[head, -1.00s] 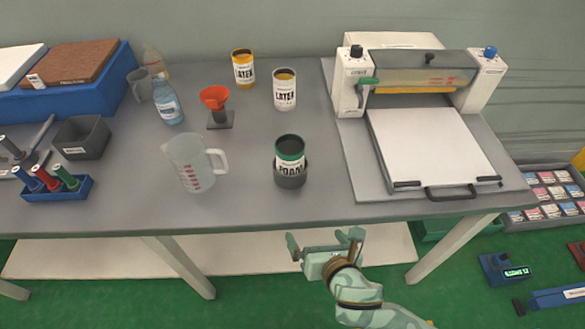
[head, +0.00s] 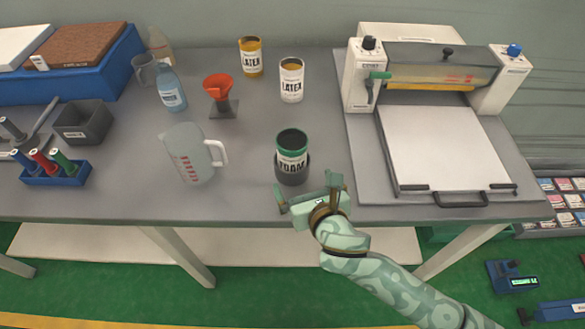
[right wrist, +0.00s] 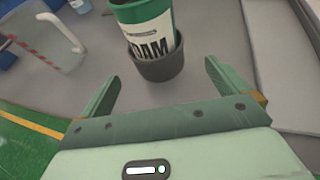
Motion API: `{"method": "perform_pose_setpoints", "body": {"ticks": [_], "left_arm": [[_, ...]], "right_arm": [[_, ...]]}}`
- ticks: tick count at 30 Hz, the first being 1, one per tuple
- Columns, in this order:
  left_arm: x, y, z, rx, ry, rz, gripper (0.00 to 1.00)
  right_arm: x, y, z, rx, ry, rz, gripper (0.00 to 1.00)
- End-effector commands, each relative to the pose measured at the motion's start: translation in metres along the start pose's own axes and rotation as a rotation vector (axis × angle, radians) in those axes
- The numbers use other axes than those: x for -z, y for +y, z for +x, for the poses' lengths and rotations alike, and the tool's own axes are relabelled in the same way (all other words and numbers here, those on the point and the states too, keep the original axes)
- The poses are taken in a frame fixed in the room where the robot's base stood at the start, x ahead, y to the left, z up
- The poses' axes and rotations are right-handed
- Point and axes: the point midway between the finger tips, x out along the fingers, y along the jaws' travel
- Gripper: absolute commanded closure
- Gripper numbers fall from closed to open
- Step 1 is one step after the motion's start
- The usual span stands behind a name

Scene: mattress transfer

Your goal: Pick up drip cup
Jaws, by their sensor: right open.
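A dark grey cup (head: 292,176), which looks like the drip cup, stands near the table's front edge. It surrounds the base of a green and white can (head: 291,152) marked FOAM. My right gripper (head: 308,190) is open and empty, at the table's front edge just in front of the cup. In the right wrist view the cup (right wrist: 157,66) lies ahead, between the lines of the two spread fingers (right wrist: 158,76), apart from them. The can rises out of the cup and hides its inside. My left gripper is not in view.
A clear measuring jug (head: 186,155) stands left of the cup. A white press machine (head: 440,150) stands at right. Two latex cans (head: 291,82) and an orange funnel (head: 218,88) on a stand are behind. The table's front edge is close to my gripper.

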Motion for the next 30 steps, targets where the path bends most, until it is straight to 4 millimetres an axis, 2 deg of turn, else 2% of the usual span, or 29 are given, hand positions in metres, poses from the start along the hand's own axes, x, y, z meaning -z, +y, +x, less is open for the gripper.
{"method": "perform_pose_setpoints", "body": {"ticks": [1, 8, 15, 24, 30], "left_arm": [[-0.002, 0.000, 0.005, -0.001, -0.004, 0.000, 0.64], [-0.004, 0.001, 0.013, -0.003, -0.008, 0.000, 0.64], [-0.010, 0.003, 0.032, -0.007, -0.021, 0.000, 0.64], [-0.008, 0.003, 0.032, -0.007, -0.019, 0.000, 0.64], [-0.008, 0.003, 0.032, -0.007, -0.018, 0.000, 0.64]], "right_arm": [[0.002, 0.000, 0.009, 0.000, 0.000, 0.002, 0.00], [0.002, 0.001, 0.029, 0.000, 0.000, 0.003, 0.00], [0.002, 0.004, 0.067, 0.000, 0.002, 0.002, 0.00], [-0.001, 0.004, 0.072, -0.001, 0.000, 0.001, 0.00], [-0.001, 0.004, 0.072, -0.001, 0.000, 0.001, 0.56]]}}
